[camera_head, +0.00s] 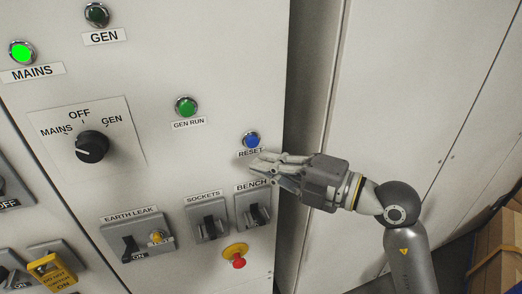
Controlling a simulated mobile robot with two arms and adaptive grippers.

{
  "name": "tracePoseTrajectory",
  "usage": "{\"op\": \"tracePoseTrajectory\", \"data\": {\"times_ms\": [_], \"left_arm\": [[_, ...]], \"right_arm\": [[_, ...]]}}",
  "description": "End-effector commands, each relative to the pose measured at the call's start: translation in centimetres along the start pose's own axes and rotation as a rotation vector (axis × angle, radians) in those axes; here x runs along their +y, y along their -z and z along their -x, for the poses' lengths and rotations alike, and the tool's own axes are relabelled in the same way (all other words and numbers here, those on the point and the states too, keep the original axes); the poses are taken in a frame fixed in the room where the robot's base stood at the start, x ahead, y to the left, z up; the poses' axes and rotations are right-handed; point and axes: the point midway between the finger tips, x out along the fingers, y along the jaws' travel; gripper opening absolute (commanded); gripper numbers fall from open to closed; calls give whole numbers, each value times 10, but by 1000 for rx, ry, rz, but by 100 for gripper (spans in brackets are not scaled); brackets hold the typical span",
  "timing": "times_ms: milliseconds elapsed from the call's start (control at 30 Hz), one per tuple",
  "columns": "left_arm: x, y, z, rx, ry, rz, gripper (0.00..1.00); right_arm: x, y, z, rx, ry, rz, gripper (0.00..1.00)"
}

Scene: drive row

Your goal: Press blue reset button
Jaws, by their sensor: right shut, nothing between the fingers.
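The blue reset button (251,140) is a small round button in a metal ring on the right part of the light grey cabinet front. Its RESET label (251,153) sits just below it. My right gripper (252,166) comes in from the right, shut and empty. Its fingertips are just below the button and its label in the picture, above the BENCH label. The button is in full view. I cannot tell how far the fingertips are from the panel. My left gripper is not in view.
Left of the button is the green GEN RUN button (186,107). Below are the SOCKETS switch (209,222), the BENCH switch (256,212) and a red knob (238,262) on yellow. A black rotary selector (92,147) is farther left. A cardboard box (497,250) stands at lower right.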

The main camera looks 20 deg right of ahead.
Motion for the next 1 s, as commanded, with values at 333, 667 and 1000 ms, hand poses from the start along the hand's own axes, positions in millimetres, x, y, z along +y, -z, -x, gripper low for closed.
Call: {"op": "tracePoseTrajectory", "data": {"times_ms": [333,667,1000], "left_arm": [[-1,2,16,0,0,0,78],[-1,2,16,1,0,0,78],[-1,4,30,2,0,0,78]], "right_arm": [[1,-26,-29,0,0,-1,0],[0,-28,-31,1,-1,1,0],[4,-41,-44,-1,0,-2,0]]}}
